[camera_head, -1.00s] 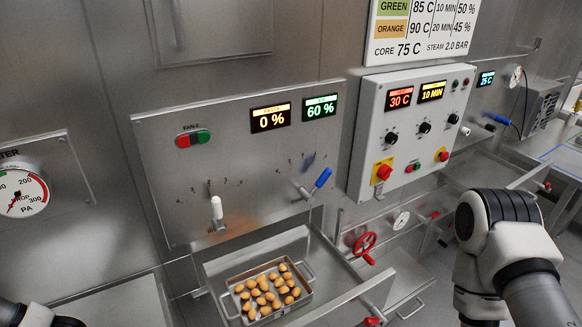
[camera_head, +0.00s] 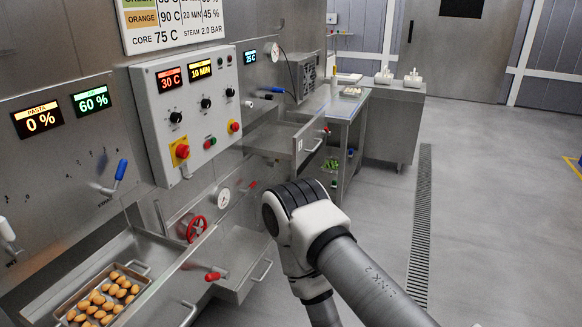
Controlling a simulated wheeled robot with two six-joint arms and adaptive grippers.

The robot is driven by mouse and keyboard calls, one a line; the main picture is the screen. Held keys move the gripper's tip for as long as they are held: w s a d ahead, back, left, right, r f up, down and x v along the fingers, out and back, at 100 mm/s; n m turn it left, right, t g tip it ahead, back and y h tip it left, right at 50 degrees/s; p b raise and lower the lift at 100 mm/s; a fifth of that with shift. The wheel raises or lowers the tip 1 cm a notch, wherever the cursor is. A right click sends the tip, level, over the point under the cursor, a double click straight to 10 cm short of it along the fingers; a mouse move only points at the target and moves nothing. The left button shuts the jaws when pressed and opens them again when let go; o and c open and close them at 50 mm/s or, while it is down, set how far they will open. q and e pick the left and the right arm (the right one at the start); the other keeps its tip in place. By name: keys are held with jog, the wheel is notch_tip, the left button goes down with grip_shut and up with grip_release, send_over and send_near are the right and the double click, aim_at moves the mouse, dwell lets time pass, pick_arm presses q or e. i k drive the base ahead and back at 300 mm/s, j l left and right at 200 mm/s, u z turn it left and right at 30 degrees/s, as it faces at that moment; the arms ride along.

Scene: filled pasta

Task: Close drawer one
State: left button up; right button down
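An open metal drawer (camera_head: 150,309) at the lower left holds a tray (camera_head: 62,303) of small golden-brown filled pasta. A red-tipped part (camera_head: 212,276) shows by its front. Farther back, past the control box, another metal drawer-like compartment (camera_head: 308,146) stands pulled out, with a bar handle on its front. I cannot read a number on either, so I cannot tell which is drawer one. My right arm stands in the lower middle, in front of the panels. Its gripper is not visible. My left gripper is out of view.
A control box (camera_head: 190,110) with dials and red buttons is on the wall, with a red valve wheel (camera_head: 196,228) and a gauge (camera_head: 223,198) below. A steel table (camera_head: 345,104) stands farther back. The grey floor (camera_head: 490,210) at right is clear, with a drain grate (camera_head: 420,220).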

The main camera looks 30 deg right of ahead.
aim_at(285, 141)
jog(key=z, duration=0.5)
jog(key=i+l+z, duration=0.1)
jog(key=z, duration=0.85)
jog(key=i+l+z, duration=0.1)
jog(key=z, duration=0.35)
jog(key=i+j+u, duration=0.15)
jog(key=i, duration=0.75)
jog(key=i+u, duration=0.2)
jog(key=i, duration=0.7)
jog(key=i+l+u, duration=0.15)
jog(key=i, duration=0.8)
jog(key=i+l+u, duration=0.1)
jog(key=u, duration=1.7)
jog(key=i+l, duration=0.05)
jog(key=l, duration=0.05)
